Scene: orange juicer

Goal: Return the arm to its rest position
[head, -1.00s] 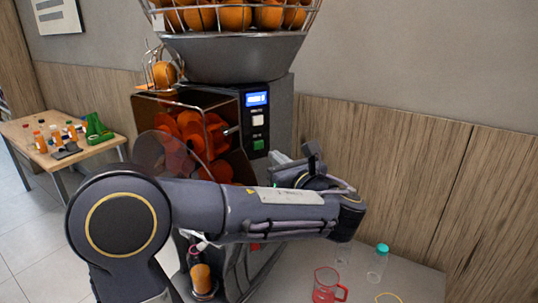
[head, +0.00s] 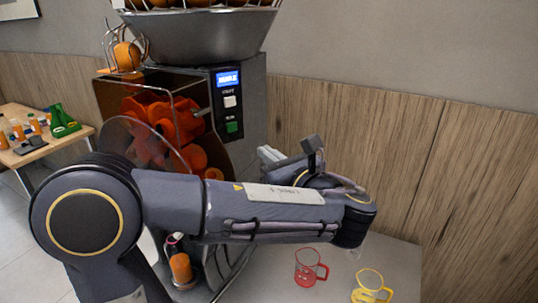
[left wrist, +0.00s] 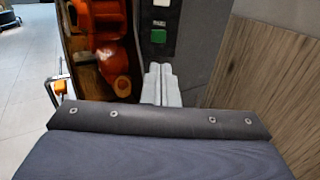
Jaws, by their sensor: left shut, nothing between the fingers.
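My left arm reaches across the middle of the head view, in front of the orange juicer. My left gripper (head: 272,156) is shut and empty, just right of the juicer's front, below its control panel. In the left wrist view the closed fingers (left wrist: 160,84) show below the green button, with nothing between them. The juicer (head: 250,108) has a lit blue display and orange pieces inside its open-looking front. My right gripper is not in view.
A red cup (head: 309,268) and a yellow cup (head: 370,286) stand on the grey table (head: 398,262). An orange-filled container (head: 181,268) stands below the juicer. A wooden side table (head: 50,143) with bottles and a green rack (head: 63,122) is at left. A wood-panelled wall (head: 450,180) is behind.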

